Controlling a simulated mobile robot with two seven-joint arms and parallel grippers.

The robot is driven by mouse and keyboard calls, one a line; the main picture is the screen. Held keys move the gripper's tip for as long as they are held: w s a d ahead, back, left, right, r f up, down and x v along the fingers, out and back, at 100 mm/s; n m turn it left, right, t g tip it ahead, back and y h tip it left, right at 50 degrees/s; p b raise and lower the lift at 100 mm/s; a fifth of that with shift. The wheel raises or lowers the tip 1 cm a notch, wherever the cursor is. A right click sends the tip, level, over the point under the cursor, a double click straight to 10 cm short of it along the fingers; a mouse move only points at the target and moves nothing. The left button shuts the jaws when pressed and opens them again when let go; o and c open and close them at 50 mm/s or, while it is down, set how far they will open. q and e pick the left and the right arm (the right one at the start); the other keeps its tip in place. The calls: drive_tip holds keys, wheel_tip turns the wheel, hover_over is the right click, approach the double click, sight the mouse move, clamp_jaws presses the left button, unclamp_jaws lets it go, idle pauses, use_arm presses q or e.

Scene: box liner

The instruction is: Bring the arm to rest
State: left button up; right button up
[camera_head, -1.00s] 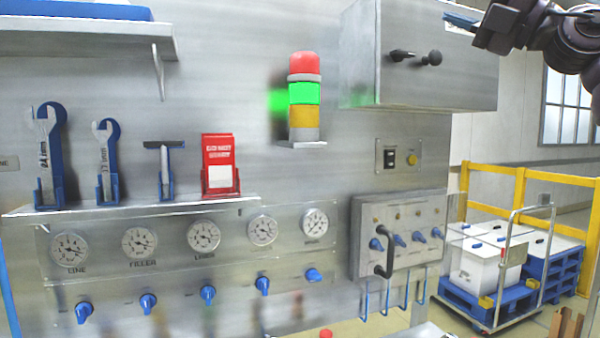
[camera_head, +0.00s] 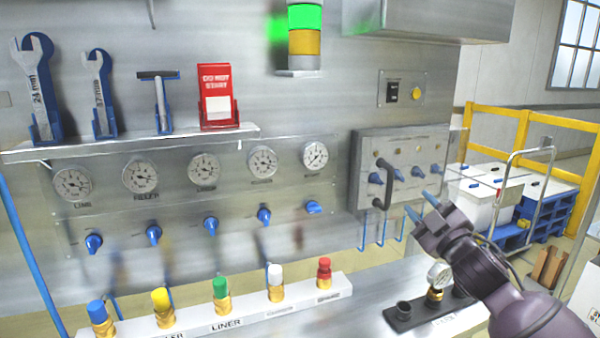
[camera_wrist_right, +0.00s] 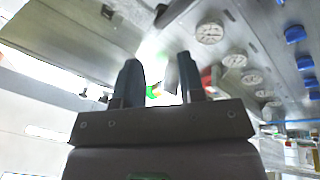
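My right arm comes in from the lower right in the head view. Its gripper (camera_head: 421,207) is in front of the panel, below the grey valve box (camera_head: 345,180) with blue knobs. Its two blue fingers are apart with nothing between them. In the right wrist view the gripper (camera_wrist_right: 160,82) also shows its two fingers spread and empty. The fingers point up toward the panel and gauges, which look blurred there. My left arm and gripper are not in view.
A ledge (camera_head: 262,315) with several coloured-cap fittings runs below the panel. A shelf (camera_head: 130,145) holds wrenches and a red sign. A cart and yellow rail (camera_head: 527,113) are at right.

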drive_tip(key=s+f+m+g+h, duration=0.1)
drive_tip(key=s+f+m, duration=0.3)
drive_tip(key=f, duration=0.5)
drive_tip(key=s+d+f+m+g+h, duration=0.1)
drive_tip(key=s+f+g+h, duration=0.1)
drive_tip(key=s+f, duration=0.45)
drive_tip(key=s+f+m+g+h, duration=0.1)
drive_tip(key=s+f+m, duration=0.2)
drive_tip(key=f, duration=0.7)
drive_tip(key=s+d+f+m+g+h, duration=0.1)
drive_tip(key=s+f+m+g, duration=0.1)
drive_tip(key=s+f, duration=0.6)
drive_tip(key=s+d+f+m+g+h, duration=0.1)
drive_tip(key=s+f+m+g, duration=0.1)
drive_tip(key=s+f, duration=0.6)
drive_tip(key=s+g, duration=0.1)
drive_tip(key=s, duration=0.4)
drive_tip(key=shift+s+f+h, duration=0.15)
drive_tip(key=shift+s+h, duration=0.05)
drive_tip(key=shift+h, duration=0.2)
